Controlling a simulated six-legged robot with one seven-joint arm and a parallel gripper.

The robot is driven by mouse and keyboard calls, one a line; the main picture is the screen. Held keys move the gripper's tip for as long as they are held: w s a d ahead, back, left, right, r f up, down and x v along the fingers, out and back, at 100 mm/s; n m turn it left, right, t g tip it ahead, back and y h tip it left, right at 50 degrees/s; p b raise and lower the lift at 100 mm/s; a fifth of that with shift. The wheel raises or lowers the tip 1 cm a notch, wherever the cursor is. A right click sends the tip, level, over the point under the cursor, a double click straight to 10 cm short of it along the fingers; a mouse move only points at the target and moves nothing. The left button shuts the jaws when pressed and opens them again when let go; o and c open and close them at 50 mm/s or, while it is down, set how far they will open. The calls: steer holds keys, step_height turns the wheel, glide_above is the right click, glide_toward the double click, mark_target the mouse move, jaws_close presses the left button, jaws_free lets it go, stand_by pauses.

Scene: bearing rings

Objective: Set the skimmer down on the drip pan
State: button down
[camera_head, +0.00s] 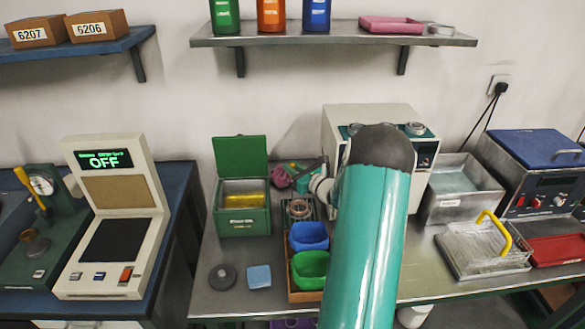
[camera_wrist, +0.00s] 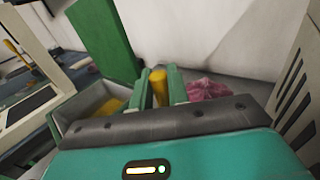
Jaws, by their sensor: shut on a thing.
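My gripper (camera_head: 304,176) reaches left from my arm, over the back of the bench beside the green box. In the wrist view, its two green fingers (camera_wrist: 159,88) are shut on a yellow handle, which I take to be the skimmer (camera_wrist: 158,82). The far end of the skimmer is hidden. A shallow red tray (camera_head: 560,249) lies at the right end of the bench, far from my gripper; it may be the drip pan, but I cannot tell for sure.
A green box (camera_head: 243,221) with raised lid holds yellow liquid. A pink cloth (camera_head: 280,178) lies near my gripper. Blue (camera_head: 308,236) and green bins (camera_head: 309,270) stand in front. A wire basket (camera_head: 483,250) with yellow handle sits beside the red tray.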

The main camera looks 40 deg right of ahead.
steer(key=shift+f, duration=0.2)
steer(key=c, duration=1.3)
jaws_free()
steer(key=shift+r, duration=5.5)
steer(key=shift+s, duration=0.1)
